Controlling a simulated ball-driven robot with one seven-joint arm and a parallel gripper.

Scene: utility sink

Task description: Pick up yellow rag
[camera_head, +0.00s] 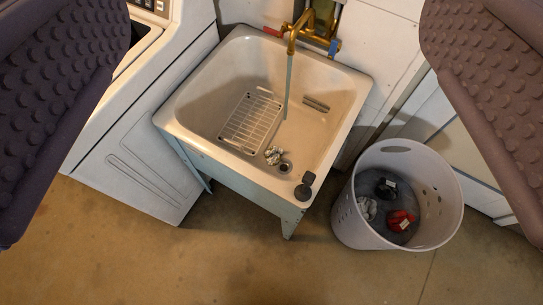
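My gripper (272,240) shows as two dark, studded fingers at the left and right edges, wide apart with nothing between them. They frame the scene from above, well clear of it. A white utility sink (190,134) stands beyond them at the centre. A small crumpled, pale cloth-like thing (273,155) lies in the basin beside the drain. It looks cream and grey, and I cannot tell whether it is the yellow rag. No clearly yellow rag shows elsewhere.
A wire rack (252,120) lies in the basin. A brass faucet (292,40) hangs over it. A dark stopper-like object (304,190) sits on the front rim corner. A white basket (346,215) with several cloth items stands right, a white appliance (140,165) left. The front floor is clear.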

